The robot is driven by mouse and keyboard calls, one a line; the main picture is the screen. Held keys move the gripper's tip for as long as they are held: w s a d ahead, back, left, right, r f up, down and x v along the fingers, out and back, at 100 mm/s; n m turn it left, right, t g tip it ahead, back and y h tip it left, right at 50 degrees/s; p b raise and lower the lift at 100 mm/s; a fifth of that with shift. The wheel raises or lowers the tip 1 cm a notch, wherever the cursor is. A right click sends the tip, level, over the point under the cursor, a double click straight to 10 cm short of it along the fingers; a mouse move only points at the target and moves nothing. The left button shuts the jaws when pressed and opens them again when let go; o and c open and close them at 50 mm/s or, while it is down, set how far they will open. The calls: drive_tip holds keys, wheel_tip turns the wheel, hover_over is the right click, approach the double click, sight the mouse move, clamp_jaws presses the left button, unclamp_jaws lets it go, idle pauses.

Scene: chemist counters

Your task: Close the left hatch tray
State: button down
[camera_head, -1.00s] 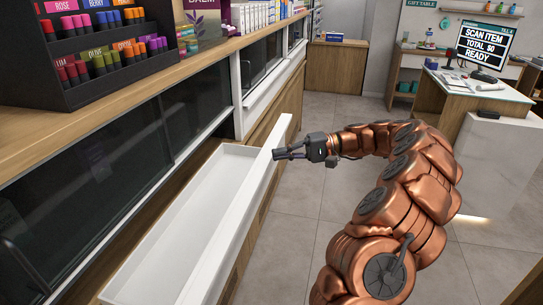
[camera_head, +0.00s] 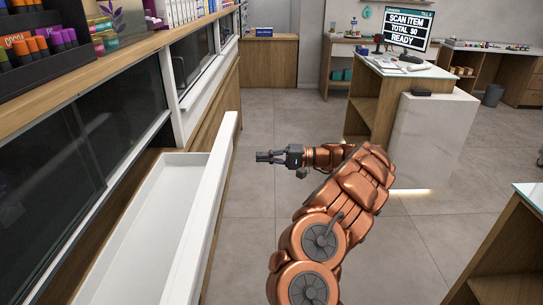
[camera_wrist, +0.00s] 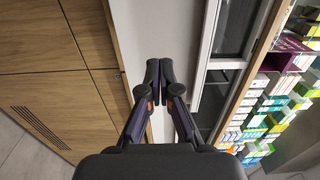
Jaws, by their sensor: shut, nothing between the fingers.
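The left hatch tray (camera_head: 222,150) is a long white tray with a raised front panel. It sticks out from the wooden counter at the left of the head view, below dark sliding glass, and its inside looks empty. My gripper (camera_head: 259,156) is shut and empty, to the right of the tray's front panel, with a gap of floor between them in the picture. In the wrist view, the closed fingertips (camera_wrist: 159,68) lie over a pale strip beside a wood front; I cannot tell whether this strip is the tray.
A second white tray front (camera_head: 207,92) sits close to the counter farther back. Lipstick racks (camera_head: 38,45) and boxes stand on the counter top. A till desk (camera_head: 400,75) stands at the back right, and a glass-topped counter (camera_head: 500,255) at the lower right. Grey floor lies open between.

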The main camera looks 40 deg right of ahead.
drive_tip(key=p+x, duration=0.2)
drive_tip(key=x, duration=0.7)
drive_tip(key=shift+a, duration=0.2)
drive_tip(key=shift+w, duration=0.2)
